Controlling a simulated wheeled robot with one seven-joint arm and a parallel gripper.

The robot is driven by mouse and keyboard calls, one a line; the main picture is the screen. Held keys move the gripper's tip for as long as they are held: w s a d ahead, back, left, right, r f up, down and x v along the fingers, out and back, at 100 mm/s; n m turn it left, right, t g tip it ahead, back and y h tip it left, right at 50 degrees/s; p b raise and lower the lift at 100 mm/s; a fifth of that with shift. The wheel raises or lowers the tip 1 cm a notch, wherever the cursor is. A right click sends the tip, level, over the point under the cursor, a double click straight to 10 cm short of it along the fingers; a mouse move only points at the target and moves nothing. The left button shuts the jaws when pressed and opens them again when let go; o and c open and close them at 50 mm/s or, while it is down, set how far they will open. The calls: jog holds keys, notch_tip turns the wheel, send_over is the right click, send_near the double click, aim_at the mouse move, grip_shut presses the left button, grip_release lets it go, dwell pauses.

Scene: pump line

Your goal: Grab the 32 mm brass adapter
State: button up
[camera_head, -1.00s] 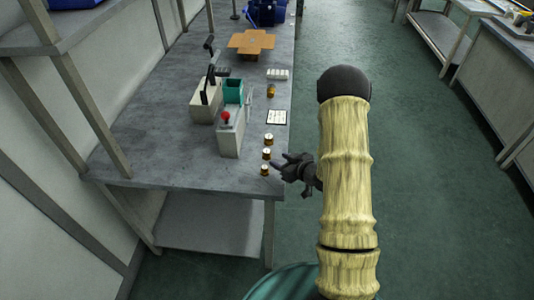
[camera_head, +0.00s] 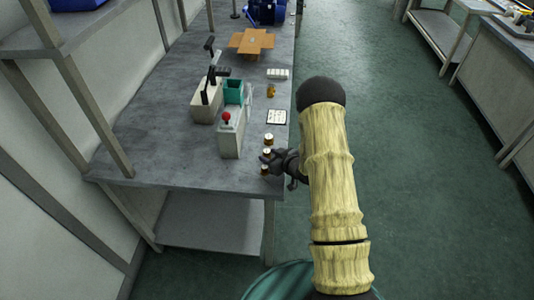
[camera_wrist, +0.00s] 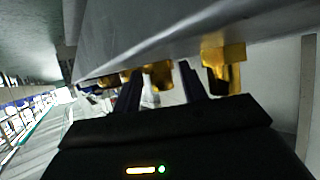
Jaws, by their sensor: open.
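Three small brass adapters stand in a row near the right edge of the grey bench: a far one (camera_head: 269,138), a middle one (camera_head: 267,152) and a near one (camera_head: 264,171). I cannot tell by size which is 32 mm. In the wrist view, brass pieces (camera_wrist: 158,74) show between my two dark fingers (camera_wrist: 159,80), and another brass adapter (camera_wrist: 222,66) is outside the right finger. Whether the fingers touch any brass is unclear.
A control box with a red button (camera_head: 230,135) stands left of the adapters. A white card (camera_head: 277,117), another brass piece (camera_head: 271,91), a white block (camera_head: 277,74) and an open cardboard box (camera_head: 251,43) lie farther back. The front left of the bench is clear.

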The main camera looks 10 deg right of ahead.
dwell(0.4)
jog(key=c, duration=0.8)
jog(key=shift+o, duration=0.2)
notch_tip(320, 180, up, 10)
jog(key=shift+b, duration=0.4)
